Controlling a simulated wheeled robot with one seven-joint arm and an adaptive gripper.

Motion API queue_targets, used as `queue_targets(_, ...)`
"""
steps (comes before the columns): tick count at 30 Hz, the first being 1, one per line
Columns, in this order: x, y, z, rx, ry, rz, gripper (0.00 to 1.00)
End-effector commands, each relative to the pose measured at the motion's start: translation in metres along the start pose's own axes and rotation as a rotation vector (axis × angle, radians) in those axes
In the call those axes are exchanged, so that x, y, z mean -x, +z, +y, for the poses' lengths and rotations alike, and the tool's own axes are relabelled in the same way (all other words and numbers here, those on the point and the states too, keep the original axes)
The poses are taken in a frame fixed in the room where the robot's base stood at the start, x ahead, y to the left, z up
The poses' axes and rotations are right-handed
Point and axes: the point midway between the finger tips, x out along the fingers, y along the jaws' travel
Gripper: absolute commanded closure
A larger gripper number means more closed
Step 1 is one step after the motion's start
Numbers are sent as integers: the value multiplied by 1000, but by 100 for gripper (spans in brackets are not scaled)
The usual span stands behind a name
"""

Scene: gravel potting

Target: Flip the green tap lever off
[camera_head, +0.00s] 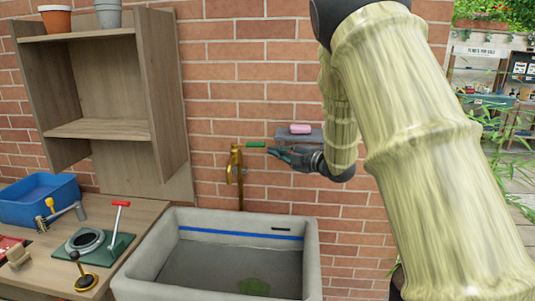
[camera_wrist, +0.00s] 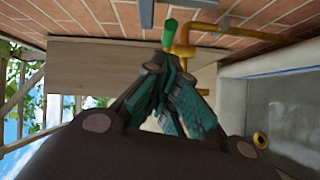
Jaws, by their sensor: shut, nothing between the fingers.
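The green tap lever (camera_head: 256,144) sticks out to the right from the top of the brass tap (camera_head: 236,164) on the brick wall. In the wrist view the lever (camera_wrist: 170,30) shows just past my fingertips, beside the brass tap pipe (camera_wrist: 186,35). My gripper (camera_head: 277,154) is shut and empty, with its teal fingers pointing left toward the tap. The fingertips are close to the lever's free end, slightly below it in the head view. I cannot tell whether they touch it. In the wrist view the closed fingers (camera_wrist: 168,65) hide part of the tap area.
A stone sink (camera_head: 210,215) with a blue stripe and a green patch inside stands below the tap. A wooden bench (camera_head: 130,225) with tools and a blue tub (camera_head: 38,205) stands left.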

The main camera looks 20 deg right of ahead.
Motion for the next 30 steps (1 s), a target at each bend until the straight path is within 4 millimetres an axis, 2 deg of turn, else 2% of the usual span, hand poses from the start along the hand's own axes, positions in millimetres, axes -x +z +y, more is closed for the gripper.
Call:
queue_targets(3,16,6,0,0,1,-1,100)
queue_targets(9,30,12,2,0,0,-1,100)
queue_targets(30,36,15,3,0,1,-5,100)
